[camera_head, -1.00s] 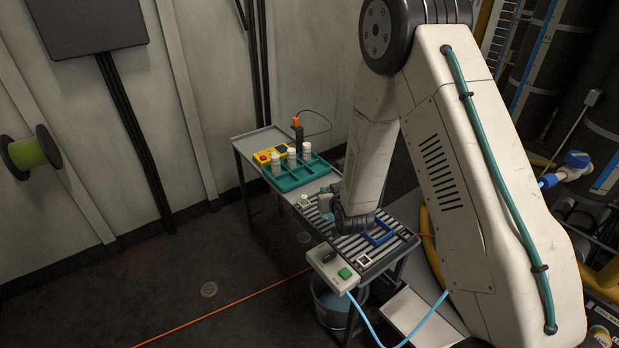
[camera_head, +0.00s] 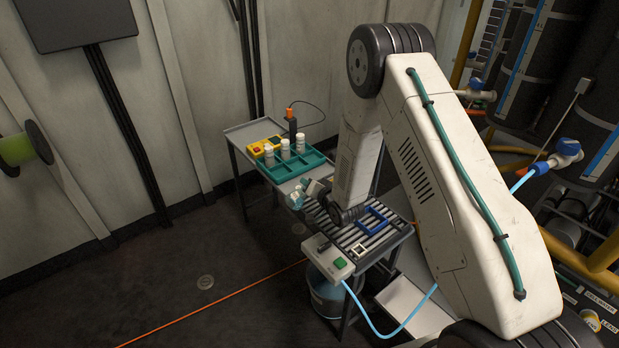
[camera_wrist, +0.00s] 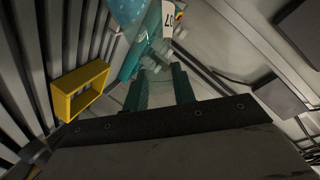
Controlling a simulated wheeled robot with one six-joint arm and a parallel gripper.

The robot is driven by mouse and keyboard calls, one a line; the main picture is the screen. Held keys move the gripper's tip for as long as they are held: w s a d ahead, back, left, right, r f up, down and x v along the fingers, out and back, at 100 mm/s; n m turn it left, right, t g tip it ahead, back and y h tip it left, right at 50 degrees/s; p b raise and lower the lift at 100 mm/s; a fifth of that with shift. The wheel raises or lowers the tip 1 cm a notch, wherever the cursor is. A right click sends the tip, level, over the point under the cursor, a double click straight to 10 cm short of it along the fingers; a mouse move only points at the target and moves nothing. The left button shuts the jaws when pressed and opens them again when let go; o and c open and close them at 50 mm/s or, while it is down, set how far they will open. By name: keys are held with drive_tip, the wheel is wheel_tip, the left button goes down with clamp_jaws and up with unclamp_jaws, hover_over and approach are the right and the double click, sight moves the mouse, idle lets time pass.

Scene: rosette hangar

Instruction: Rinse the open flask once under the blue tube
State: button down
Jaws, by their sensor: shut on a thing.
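My gripper (camera_head: 311,187) is shut on the open flask (camera_head: 295,200), a small pale blue-teal vessel, beside the slatted rack (camera_head: 352,228). The flask looks tilted, but its mouth is too small to make out. In the wrist view, my teal fingers (camera_wrist: 160,84) reach up to a teal and clear body, partly cut off at the top edge, with a white label (camera_wrist: 168,20). The light blue tube (camera_head: 405,325) loops from the white control box with a green button (camera_head: 328,258) toward the right. Its outlet cannot be made out.
A teal tray (camera_head: 310,160) holds several white bottles (camera_head: 285,148), near a yellow box (camera_head: 263,147). A blue square frame (camera_head: 373,220) and a small pale frame (camera_head: 358,249) are on the rack. A bucket (camera_head: 325,295) stands below. A yellow frame (camera_wrist: 84,91) shows in the wrist view.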

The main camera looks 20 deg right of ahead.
drive_tip(key=m, duration=0.1)
drive_tip(key=m+t+y, duration=0.1)
drive_tip(key=m, duration=0.1)
drive_tip(key=a+f+m+y, duration=0.1)
drive_tip(key=m, duration=0.1)
drive_tip(key=shift+a, duration=0.1)
drive_tip(key=m+t, duration=0.1)
drive_tip(key=m, duration=0.1)
drive_tip(key=m+t+y, duration=0.1)
drive_tip(key=m, duration=0.1)
drive_tip(key=shift+r, duration=0.2)
drive_tip(key=m, duration=0.2)
drive_tip(key=m+t, duration=0.1)
drive_tip(key=m, duration=0.1)
drive_tip(key=m+t, duration=0.1)
drive_tip(key=m, duration=0.1)
drive_tip(key=shift+r, duration=0.25)
